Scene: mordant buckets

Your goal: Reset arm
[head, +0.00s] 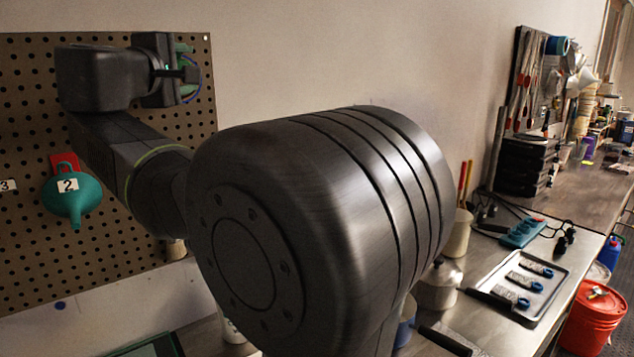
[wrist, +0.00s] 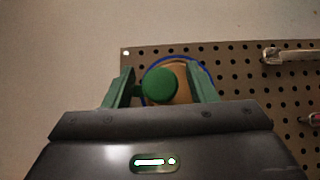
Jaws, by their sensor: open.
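My gripper (head: 184,68) is raised at the upper left in the head view, in front of the pegboard (head: 25,110). The wrist view shows its two green fingers (wrist: 160,74) spread apart. Between them appears a round green knob-like piece (wrist: 161,86), with a tan, blue-rimmed round item (wrist: 183,66) behind it against the pegboard. Whether the fingers touch either cannot be told. In the head view a blue rim (head: 199,80) shows just right of the fingers. My large dark arm joint fills the middle of the head view.
A teal funnel (head: 72,194) hangs on the pegboard at a red tag marked 2. At right, a bench carries a metal tray (head: 545,270) with several tools, a pale pot (head: 438,287) and racks. A red bucket (head: 592,322) stands beside it. Bare wall lies right of the pegboard.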

